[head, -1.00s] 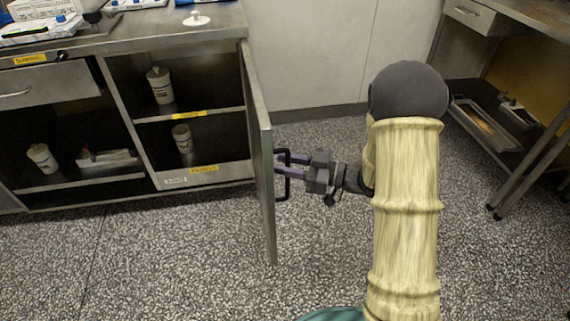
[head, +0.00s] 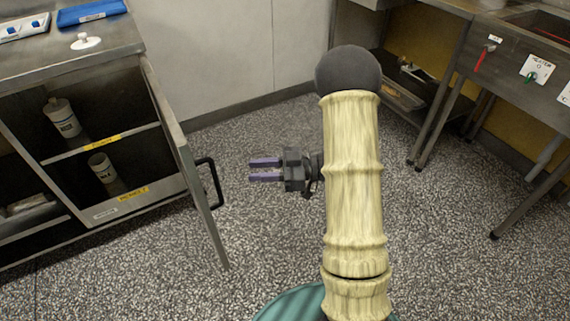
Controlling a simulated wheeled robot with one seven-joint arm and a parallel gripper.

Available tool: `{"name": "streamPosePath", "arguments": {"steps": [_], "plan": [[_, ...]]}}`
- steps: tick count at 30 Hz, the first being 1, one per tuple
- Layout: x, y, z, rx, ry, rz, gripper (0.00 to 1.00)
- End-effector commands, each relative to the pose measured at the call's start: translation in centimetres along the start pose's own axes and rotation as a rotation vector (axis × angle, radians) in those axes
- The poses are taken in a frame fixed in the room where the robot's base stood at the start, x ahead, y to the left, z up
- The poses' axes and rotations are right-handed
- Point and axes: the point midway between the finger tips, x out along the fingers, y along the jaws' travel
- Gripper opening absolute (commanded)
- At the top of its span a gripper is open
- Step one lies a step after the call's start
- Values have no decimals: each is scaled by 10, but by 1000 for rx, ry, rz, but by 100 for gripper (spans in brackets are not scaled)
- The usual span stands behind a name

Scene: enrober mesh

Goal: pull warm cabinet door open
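The cabinet door (head: 181,160) is a grey metal panel standing swung out from the right side of the cabinet (head: 75,168), whose shelves show. A black bar handle (head: 213,183) is on the door's right face. My gripper (head: 251,169) is to the right of the handle, apart from it, with its purple fingers pointing left toward it. The fingers are spread with a gap between them and hold nothing. Inside the cabinet, a white bottle (head: 63,118) stands on the upper shelf and a white tub (head: 101,167) on the lower one.
The counter (head: 105,52) above the cabinet carries a blue tray (head: 91,12) and a white lidded item (head: 86,41). A steel table (head: 455,68) with legs reaching the floor stands at the right.

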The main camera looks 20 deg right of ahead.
Motion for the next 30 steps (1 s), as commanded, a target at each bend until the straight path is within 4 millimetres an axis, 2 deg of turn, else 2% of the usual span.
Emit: {"name": "streamPosePath", "arguments": {"steps": [1,6,10,30], "plan": [[-12,1,-2,1,0,5,29],[-42,1,-2,1,0,3,29],[-56,0,-1,-1,0,1,29],[-56,4,0,-13,-18,17,29]]}}
